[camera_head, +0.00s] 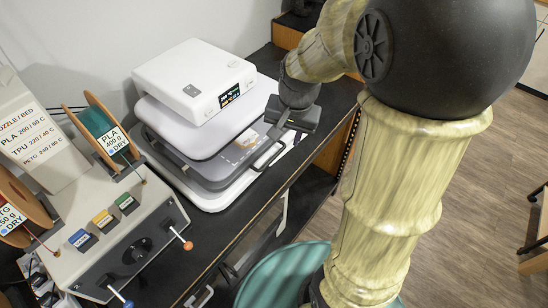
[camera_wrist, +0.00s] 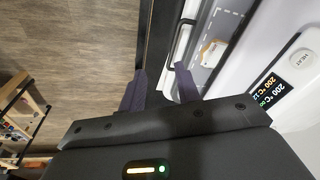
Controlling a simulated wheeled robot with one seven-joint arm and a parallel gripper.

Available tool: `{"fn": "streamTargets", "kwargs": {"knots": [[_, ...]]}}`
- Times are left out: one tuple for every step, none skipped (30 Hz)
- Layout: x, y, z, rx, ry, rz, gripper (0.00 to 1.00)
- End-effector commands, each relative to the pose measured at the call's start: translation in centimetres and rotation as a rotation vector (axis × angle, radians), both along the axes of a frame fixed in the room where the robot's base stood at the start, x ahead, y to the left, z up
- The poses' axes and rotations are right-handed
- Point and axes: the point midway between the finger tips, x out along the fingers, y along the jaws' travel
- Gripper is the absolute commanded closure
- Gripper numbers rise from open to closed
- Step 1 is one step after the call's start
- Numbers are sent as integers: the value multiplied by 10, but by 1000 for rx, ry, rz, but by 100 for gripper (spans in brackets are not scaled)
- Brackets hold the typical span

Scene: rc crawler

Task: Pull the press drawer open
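The white heat press (camera_head: 195,78) stands on the black bench, with a lit display on its head. Its grey drawer (camera_head: 215,172) lies under the white upper plate and juts out on the right side. A small pale and orange piece (camera_head: 247,140) lies on the drawer, also visible in the wrist view (camera_wrist: 211,52). The dark drawer handle (camera_head: 270,152) is on the right edge. My gripper (camera_head: 285,134) is over the handle side. In the wrist view my fingers (camera_wrist: 160,75) are apart, with the handle (camera_wrist: 181,42) just ahead near the right finger; I cannot tell whether they touch.
A grey control box (camera_head: 130,240) with spools (camera_head: 98,125) and small levers stands left of the press. The bench edge (camera_head: 265,205) runs along the press's right side. A teal chair seat (camera_head: 280,275) is below it. Open wooden floor (camera_head: 465,165) lies to the right.

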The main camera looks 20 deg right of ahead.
Motion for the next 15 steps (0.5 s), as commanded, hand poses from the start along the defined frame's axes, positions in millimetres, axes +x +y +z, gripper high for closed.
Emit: {"fn": "streamTargets", "kwargs": {"knots": [[15, -3, -5, 30, 8, -92, 67], [22, -4, -2, 48, 16, -147, 67], [30, -6, 1, 70, 28, -215, 67], [35, -7, 3, 86, 35, -259, 67], [39, -7, 5, 99, 41, -296, 67], [43, -8, 8, 113, 50, -335, 67], [45, -8, 10, 121, 55, -359, 67], [47, -8, 11, 127, 59, -377, 67], [49, -9, 13, 132, 62, -390, 67], [49, -9, 13, 134, 63, -397, 67], [49, -9, 14, 134, 64, -399, 67], [49, -8, 14, 135, 65, -399, 67], [48, -8, 14, 135, 65, -399, 67], [48, -8, 14, 134, 64, -398, 67], [48, -8, 14, 134, 64, -397, 67]]}}
